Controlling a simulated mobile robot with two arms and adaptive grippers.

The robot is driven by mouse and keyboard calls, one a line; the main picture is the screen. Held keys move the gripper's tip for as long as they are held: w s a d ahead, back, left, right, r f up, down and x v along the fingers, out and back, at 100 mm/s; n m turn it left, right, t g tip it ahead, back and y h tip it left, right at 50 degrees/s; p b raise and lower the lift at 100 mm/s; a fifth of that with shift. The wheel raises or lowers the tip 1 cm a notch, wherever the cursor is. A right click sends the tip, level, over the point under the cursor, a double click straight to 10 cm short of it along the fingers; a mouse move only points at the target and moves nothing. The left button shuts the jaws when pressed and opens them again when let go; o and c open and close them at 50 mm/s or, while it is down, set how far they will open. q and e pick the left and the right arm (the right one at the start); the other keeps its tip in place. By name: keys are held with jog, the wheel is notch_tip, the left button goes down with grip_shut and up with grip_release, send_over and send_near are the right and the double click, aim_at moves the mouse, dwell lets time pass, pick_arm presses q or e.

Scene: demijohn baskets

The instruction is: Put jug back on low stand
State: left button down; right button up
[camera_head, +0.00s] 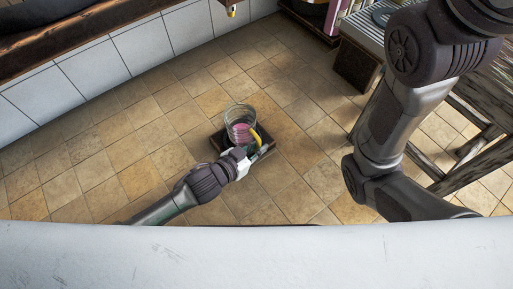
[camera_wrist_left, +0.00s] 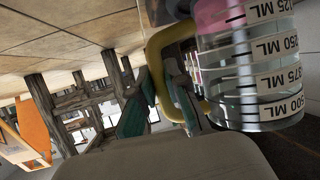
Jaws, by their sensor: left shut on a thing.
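The jug (camera_head: 240,118) is a clear measuring jug with a pink content and a yellow handle. In the left wrist view the jug (camera_wrist_left: 250,75) shows large ML markings and stands on the right, appearing upside down. The low stand (camera_head: 217,142) is a dark square piece on the floor, and the jug is over it in the head view. I cannot tell whether the jug's base touches it. My left gripper (camera_head: 254,152) is shut on the jug's yellow handle; its teal-padded fingers (camera_wrist_left: 163,101) flank the handle in the wrist view. My right gripper is out of view.
The tiled floor (camera_head: 130,165) around the stand is clear. A white tiled wall (camera_head: 110,75) runs along the left. A slatted bench (camera_head: 360,50) stands at upper right, and a wooden frame (camera_head: 470,155) at right. My right arm crosses the right side.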

pick_arm(q)
jog(key=c, duration=1.2)
grip_release()
jog(key=shift+f, duration=0.1)
jog(key=p+v, duration=0.7)
jog(key=v, duration=0.5)
jog(key=shift+r, duration=0.25)
